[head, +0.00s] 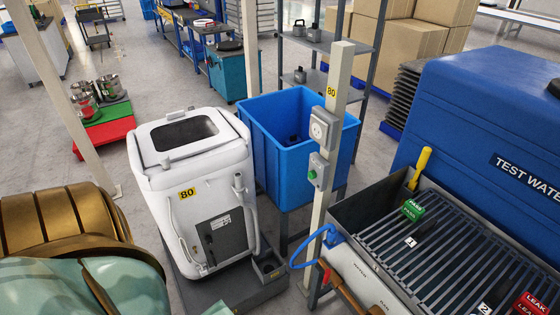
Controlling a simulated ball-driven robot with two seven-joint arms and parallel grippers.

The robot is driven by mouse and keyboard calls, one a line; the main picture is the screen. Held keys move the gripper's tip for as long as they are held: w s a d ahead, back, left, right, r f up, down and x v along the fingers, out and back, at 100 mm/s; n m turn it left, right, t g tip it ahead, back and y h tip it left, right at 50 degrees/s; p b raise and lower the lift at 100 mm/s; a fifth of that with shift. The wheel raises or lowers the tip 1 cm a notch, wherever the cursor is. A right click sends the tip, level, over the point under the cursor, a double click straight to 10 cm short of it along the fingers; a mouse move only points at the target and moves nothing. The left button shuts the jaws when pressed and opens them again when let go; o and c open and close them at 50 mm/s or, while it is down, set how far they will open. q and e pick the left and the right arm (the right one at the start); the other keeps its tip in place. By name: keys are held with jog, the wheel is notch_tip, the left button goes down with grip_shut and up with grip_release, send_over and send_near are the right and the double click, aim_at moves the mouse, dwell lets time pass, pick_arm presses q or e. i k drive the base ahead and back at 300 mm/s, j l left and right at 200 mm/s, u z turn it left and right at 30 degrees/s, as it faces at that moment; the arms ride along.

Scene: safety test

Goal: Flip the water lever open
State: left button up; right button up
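A metal test trough (375,233) with a slatted grate stands at the right, and small lettering that seems to read "WATER" is on its near left rim. Beside that rim is a small red-tipped handle (326,274), close to a blue hose (308,263) and a brown bar (344,293). It may be the water lever; its position, open or shut, is too small to tell. A yellow handle (421,167) stands tilted upright at the trough's back corner. A blue tank (470,115) marked "TEST WATER" stands behind the trough. Neither of my grippers is in view.
A grey post (335,95) with a socket box and a green-button box rises left of the trough. A white machine (190,190) marked 80 and a blue bin (290,120) stand left of the post. Green and red tags lie on the grate. Open floor (90,170) is at the left.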

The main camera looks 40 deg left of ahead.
aim_at(327, 282)
jog(key=u, duration=0.9)
